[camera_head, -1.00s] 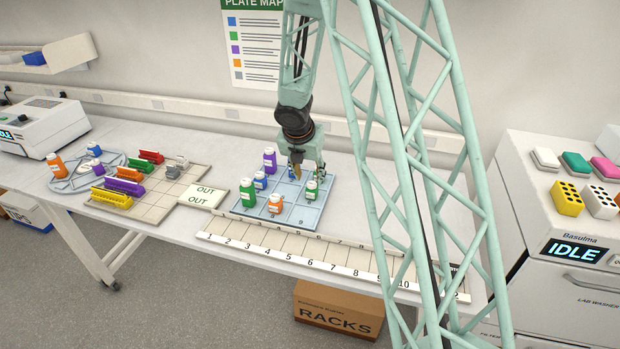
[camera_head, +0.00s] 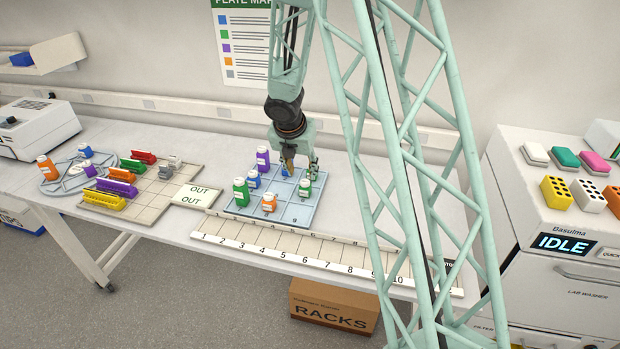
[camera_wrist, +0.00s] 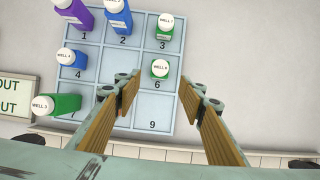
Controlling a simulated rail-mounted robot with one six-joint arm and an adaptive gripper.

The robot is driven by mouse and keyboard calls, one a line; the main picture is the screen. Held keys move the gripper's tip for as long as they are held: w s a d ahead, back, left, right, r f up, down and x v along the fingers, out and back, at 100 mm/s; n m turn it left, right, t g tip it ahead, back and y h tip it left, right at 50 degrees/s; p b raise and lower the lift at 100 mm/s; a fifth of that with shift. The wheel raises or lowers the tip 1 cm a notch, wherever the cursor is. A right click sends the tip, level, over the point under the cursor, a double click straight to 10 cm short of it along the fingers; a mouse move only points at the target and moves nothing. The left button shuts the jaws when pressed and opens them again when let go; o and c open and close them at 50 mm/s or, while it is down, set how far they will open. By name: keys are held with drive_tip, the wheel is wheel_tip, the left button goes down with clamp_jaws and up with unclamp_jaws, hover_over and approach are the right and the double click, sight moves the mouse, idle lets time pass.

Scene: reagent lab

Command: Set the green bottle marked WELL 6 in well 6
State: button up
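The green bottle with a white cap marked WELL 6 (camera_wrist: 160,68) stands upright in the cell numbered 6 of the blue well plate (camera_wrist: 152,110). In the head view the bottle (camera_head: 305,188) is at the right side of the plate (camera_head: 296,221). My gripper (camera_wrist: 158,92) is open and empty, its wood-coloured pads spread wide to either side in the wrist view, apart from the bottle. In the head view my gripper (camera_head: 299,166) is just above and behind the bottle.
Purple (camera_wrist: 72,12), blue (camera_wrist: 120,18), green-and-white (camera_wrist: 166,24), blue (camera_wrist: 70,57) and green (camera_wrist: 58,104) bottles stand in other cells. An orange bottle (camera_head: 268,203) stands at the front. Cell 9 is empty. A numbered rail strip (camera_head: 290,250) lies in front.

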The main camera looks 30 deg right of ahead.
drive_tip(key=s+a+r+m, duration=0.3)
drive_tip(key=s+r+m, duration=0.4)
drive_tip(key=s+r, duration=0.55)
drive_tip(key=s+a+r+m, duration=0.3)
drive_tip(key=s+r+m, duration=0.55)
drive_tip(key=r, duration=0.65)
drive_tip(key=s+a+r+m+y, duration=0.1)
drive_tip(key=s+a+m, duration=0.3)
drive_tip(key=s, duration=0.5)
drive_tip(key=s+a+r+m+y, duration=0.1)
drive_tip(key=s+a+r+m, duration=0.2)
drive_tip(key=s, duration=0.7)
drive_tip(key=s+a+r+m+y, duration=0.1)
drive_tip(key=s+a+m, duration=0.3)
drive_tip(key=s, duration=0.5)
drive_tip(key=shift+s+a+r+m+t, duration=0.15)
drive_tip(key=shift+a+r+m+t, duration=0.2)
drive_tip(key=shift+a, duration=0.95)
drive_tip(key=shift+r, duration=0.1)
